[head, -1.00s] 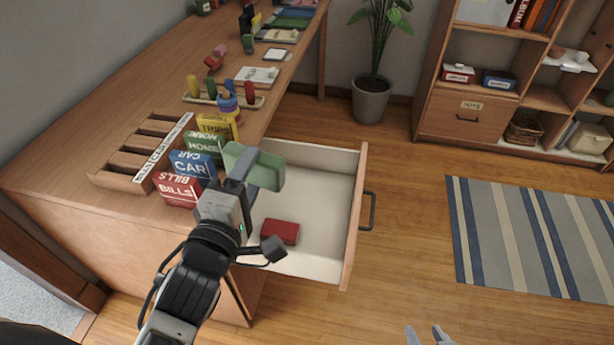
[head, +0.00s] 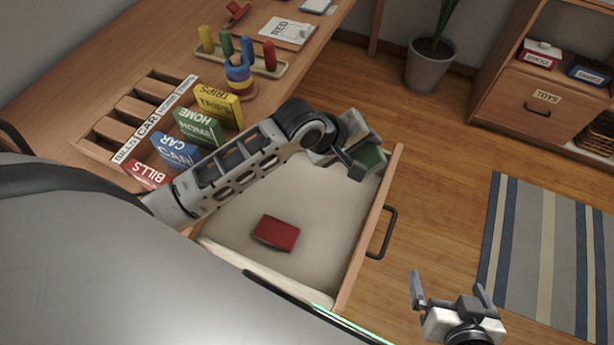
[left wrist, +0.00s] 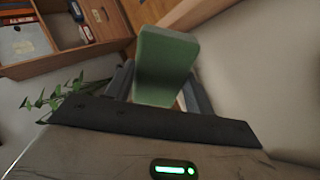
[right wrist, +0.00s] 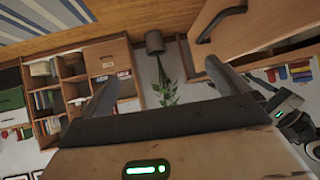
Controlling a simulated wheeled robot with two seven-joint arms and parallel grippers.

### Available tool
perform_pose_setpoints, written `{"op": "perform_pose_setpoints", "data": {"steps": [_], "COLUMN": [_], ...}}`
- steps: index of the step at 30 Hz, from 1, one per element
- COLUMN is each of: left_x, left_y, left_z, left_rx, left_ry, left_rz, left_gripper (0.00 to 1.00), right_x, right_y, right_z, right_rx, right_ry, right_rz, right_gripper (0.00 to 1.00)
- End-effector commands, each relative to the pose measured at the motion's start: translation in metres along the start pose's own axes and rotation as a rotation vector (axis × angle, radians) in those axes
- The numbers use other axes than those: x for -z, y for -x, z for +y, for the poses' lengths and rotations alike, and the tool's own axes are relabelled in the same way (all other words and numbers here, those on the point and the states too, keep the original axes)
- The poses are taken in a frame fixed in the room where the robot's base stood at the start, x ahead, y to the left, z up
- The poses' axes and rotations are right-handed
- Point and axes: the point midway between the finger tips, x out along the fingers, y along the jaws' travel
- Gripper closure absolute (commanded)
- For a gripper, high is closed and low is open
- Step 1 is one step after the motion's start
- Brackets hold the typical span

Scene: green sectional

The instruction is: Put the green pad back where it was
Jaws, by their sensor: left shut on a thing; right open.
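The green pad (head: 371,158) is in my left gripper (head: 350,155), over the far right part of the open drawer (head: 320,205). In the left wrist view the green pad (left wrist: 165,62) stands between the two fingers. Part of it is hidden by the gripper in the head view, and I cannot tell whether it touches the drawer floor. A dark red pad (head: 276,232) lies on the drawer floor, nearer the front. My right gripper (head: 450,290) is open and empty, right of the drawer above the floor; its spread fingers also show in the right wrist view (right wrist: 160,88).
On the desk stand blue CAR (head: 175,150), green HOME (head: 198,128), yellow TRIPS (head: 218,104) and red BILLS (head: 147,175) boxes beside a slotted wooden organizer (head: 112,160). The drawer handle (head: 383,235) juts right. A striped rug (head: 550,250) and a shelf with a TOYS drawer (head: 538,103) are right.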

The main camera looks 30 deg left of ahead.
Motion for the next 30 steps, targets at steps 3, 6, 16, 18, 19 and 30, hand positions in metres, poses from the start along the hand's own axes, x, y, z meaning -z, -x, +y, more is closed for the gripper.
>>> {"op": "perform_pose_setpoints", "data": {"steps": [3, 6, 16, 18, 19, 30], "left_x": [0.008, 0.023, 0.066, 0.066, 0.065, 0.058], "left_y": [-0.023, -0.031, -0.014, -0.02, -0.025, -0.062], "left_z": [-0.028, -0.062, -0.122, -0.131, -0.135, -0.168], "left_rx": [0.216, 0.391, 0.593, 0.598, 0.6, 0.596], "left_ry": [-0.213, -0.425, -0.736, -0.744, -0.745, -0.744], "left_rz": [-0.134, -0.224, -0.288, -0.29, -0.291, -0.288], "left_gripper": [0.68, 0.68, 0.68, 0.68, 0.68, 0.68], "right_x": [0.002, 0.002, 0.004, 0.004, 0.004, 0.004], "right_y": [-0.001, -0.003, -0.006, -0.007, -0.008, -0.012], "right_z": [-0.001, -0.001, -0.002, -0.002, -0.002, -0.004], "right_rx": [0.002, 0.003, 0.006, 0.007, 0.008, 0.015], "right_ry": [-0.002, -0.003, -0.009, -0.013, -0.015, -0.034], "right_rz": [0.013, 0.017, 0.028, 0.032, 0.034, 0.049], "right_gripper": [0.0, 0.0, 0.0, 0.0, 0.0, 0.0]}}
